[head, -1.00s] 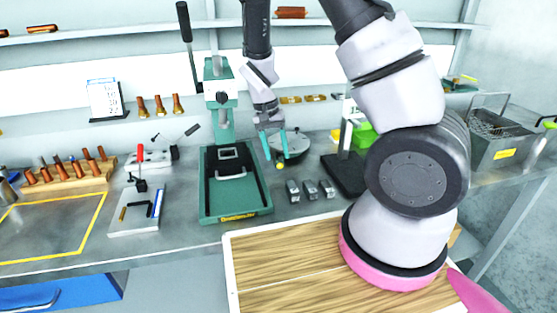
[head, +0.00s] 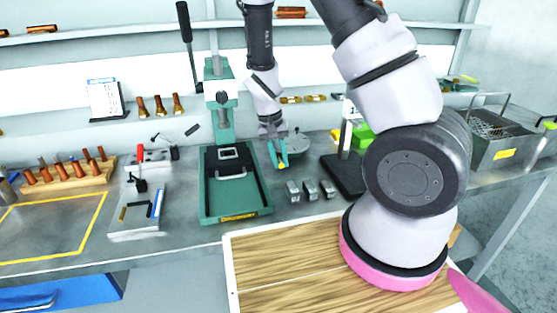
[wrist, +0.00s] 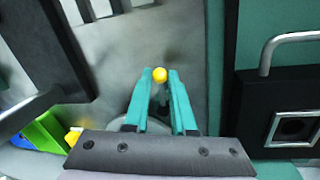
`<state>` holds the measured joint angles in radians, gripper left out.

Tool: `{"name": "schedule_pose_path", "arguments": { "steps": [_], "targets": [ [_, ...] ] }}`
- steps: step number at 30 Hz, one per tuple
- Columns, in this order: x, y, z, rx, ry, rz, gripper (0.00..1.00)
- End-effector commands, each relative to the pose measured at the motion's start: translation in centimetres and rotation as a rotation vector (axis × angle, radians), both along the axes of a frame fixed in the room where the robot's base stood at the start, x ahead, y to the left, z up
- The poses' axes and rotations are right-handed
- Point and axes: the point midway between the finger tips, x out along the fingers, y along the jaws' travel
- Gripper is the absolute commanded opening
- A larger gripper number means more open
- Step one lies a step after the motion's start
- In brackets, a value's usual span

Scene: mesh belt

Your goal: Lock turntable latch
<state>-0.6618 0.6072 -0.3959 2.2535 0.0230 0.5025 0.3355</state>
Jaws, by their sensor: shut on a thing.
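The turntable (head: 299,143) is a grey round disc on the bench, right of the green press, partly hidden behind my gripper. My gripper (head: 280,160) has teal fingers and points down at the front left of the turntable. The latch's lower part is mostly hidden between the fingers.
The green press (head: 232,185) stands close on the left. Several small metal blocks (head: 310,190) lie just in front. A black-based stand (head: 343,176) and a green bin (head: 363,135) are to the right. A wooden board (head: 290,265) lies nearest me.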

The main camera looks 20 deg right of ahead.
Motion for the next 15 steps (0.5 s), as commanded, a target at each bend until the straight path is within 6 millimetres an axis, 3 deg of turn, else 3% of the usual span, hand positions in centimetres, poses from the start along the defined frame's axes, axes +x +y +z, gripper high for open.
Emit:
{"name": "schedule_pose_path", "arguments": {
  "steps": [3, 9, 10, 12, 15],
  "targets": [
    [-0.07, -0.63, 0.02, 0.001, -0.001, 0.101, 0.0],
    [-0.04, -0.63, 0.02, 0.0, -0.001, 0.105, 0.0],
    [-0.04, -0.63, 0.02, 0.0, -0.001, 0.104, 0.28],
    [-0.04, -0.63, 0.03, 0.0, -0.001, 0.104, 0.54],
    [-0.05, -0.62, 0.02, 0.0, 0.0, 0.104, 0.54]
  ]
}}
